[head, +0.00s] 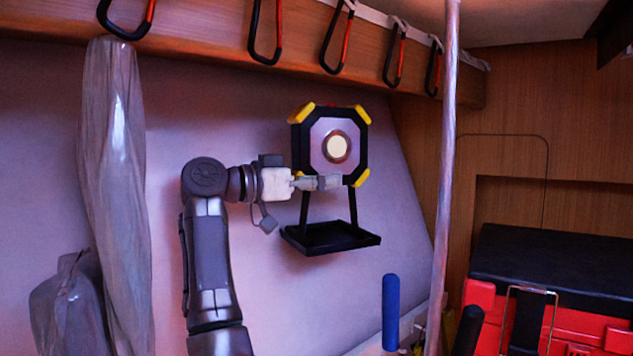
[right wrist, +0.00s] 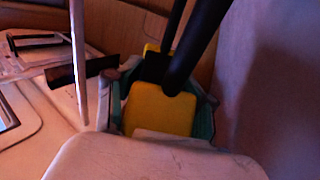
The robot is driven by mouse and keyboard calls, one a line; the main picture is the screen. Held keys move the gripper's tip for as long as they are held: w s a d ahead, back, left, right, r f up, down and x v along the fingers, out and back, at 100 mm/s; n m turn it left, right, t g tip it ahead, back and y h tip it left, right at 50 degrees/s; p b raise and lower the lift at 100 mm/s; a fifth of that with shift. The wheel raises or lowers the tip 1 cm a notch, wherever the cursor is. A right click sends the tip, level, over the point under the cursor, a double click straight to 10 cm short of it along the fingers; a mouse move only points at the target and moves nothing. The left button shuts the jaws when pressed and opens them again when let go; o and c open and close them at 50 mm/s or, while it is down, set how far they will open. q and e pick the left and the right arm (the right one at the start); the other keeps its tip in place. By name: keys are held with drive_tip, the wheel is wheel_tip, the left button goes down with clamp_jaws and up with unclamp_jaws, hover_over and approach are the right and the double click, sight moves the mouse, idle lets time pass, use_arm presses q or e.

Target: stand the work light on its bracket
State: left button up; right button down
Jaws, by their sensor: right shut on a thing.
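The work light (head: 318,162) has a black eight-sided body, yellow corners and a bright round lens. It is upright in front of the pale wall. Below it is a black flat frame (head: 330,240) with two slim uprights that reach up to the light. I cannot tell whether this frame is the bracket or part of the light, or whether it touches the wall. My right gripper (head: 322,182) is shut on the light's lower edge. In the right wrist view, a yellow corner (right wrist: 158,108) of the light is between its fingers, with black bars above. My left gripper is not in view.
A wooden rail (head: 200,35) with several hanging carabiners runs above. A pale pole (head: 445,150) stands right of the light. A red case with a black top (head: 560,260) is at right, a blue cylinder (head: 390,312) low centre. Grey wrapped bundles (head: 118,200) hang left.

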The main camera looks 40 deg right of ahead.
drive_tip(key=shift+c, duration=1.6)
unclamp_jaws()
drive_tip(key=shift+s+a+r, duration=0.1)
drive_tip(key=shift+s+r, duration=0.05)
drive_tip(key=shift+r, duration=0.05)
drive_tip(key=shift+f, duration=0.25)
drive_tip(key=shift+w+a, duration=0.1)
drive_tip(key=shift+w, duration=0.15)
drive_tip(key=v, duration=0.6)
drive_tip(key=shift+a+r, duration=0.2)
